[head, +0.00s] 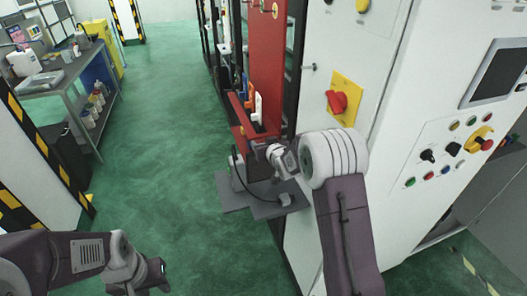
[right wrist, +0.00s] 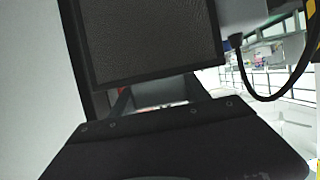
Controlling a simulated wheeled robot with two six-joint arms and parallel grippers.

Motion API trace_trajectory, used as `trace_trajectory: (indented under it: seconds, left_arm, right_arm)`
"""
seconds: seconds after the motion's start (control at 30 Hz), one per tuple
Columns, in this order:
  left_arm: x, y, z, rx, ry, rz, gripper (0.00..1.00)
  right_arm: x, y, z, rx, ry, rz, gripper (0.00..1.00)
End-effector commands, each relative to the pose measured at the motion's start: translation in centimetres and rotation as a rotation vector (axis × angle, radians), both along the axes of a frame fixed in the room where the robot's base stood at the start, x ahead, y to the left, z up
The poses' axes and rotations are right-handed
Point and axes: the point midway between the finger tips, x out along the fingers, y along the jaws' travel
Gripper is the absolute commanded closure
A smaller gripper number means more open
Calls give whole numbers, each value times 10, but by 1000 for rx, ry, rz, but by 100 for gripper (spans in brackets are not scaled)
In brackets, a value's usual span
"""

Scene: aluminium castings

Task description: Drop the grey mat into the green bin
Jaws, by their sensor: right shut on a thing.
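The grey mat shows in the right wrist view as a dark, finely textured panel (right wrist: 155,42) with a plain border, close in front of the camera. My right gripper (head: 262,152) is shut on it beside the red stand. In the head view a dark square piece (head: 257,168) hangs just below this gripper and seems to be the mat. The jaws' contact is mostly hidden. My left gripper (head: 160,276) is low at the left over the green floor, apart from everything; its fingers are too small to judge. I see no green bin in either view.
A white machine cabinet (head: 360,50) with a red knob (head: 337,101) stands close to my right arm. A red stand (head: 265,65) has grey base plates (head: 234,200) below. A workbench (head: 62,72) and yellow cabinet (head: 108,45) stand at far left. The green floor between is clear.

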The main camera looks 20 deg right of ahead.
Motion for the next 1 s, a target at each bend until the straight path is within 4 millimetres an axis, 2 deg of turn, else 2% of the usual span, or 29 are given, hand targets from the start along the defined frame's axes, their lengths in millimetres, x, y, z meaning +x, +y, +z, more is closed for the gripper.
trace_trajectory:
  seconds: [0.03,0.17,0.57,0.6,0.63,0.67,1.0]
  left_arm:
    - [0,0,0,0,0,0,64]
    - [0,0,0,0,0,0,64]
    - [0,0,-6,0,0,0,64]
    - [0,0,-4,0,0,0,64]
    - [0,0,-4,0,0,0,64]
    - [0,0,-4,0,0,0,64]
    - [0,0,-1,0,0,0,64]
  right_arm:
    - [0,0,-13,2,6,-1,100]
    - [0,0,-29,0,3,1,100]
    - [0,0,-36,0,0,1,100]
    - [0,0,-34,0,1,1,38]
    - [0,0,-34,0,1,1,29]
    - [0,0,-34,0,1,1,24]
    - [0,0,-30,0,1,1,24]
